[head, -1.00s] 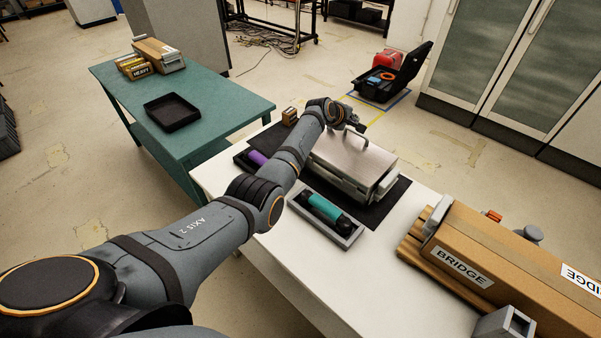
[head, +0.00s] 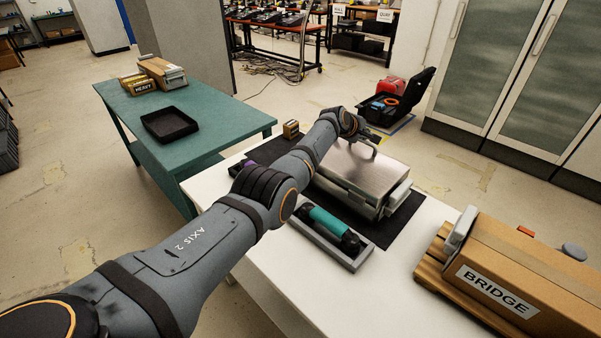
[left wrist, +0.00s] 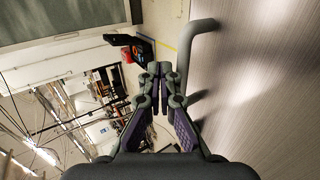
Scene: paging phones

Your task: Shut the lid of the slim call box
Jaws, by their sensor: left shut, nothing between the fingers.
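The slim call box (head: 365,178) is a silver metal case on a dark mat on the white table. Its lid lies flat or nearly flat over the body; I cannot tell whether a small gap remains. A grey bar handle (head: 368,147) stands at the lid's far side and also shows in the left wrist view (left wrist: 203,27), beside the brushed metal lid (left wrist: 265,90). My left gripper (left wrist: 162,70) is shut and empty, close beside the handle; I cannot tell if they touch. In the head view, my arm partly hides the box's left side. My right gripper is not in view.
A teal handset (head: 328,222) lies in a grey tray (head: 352,262) in front of the box. A purple item (head: 248,163) is mostly hidden behind my arm. A cardboard box marked BRIDGE (head: 500,275) occupies the table's right side. A green table (head: 215,125) stands left.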

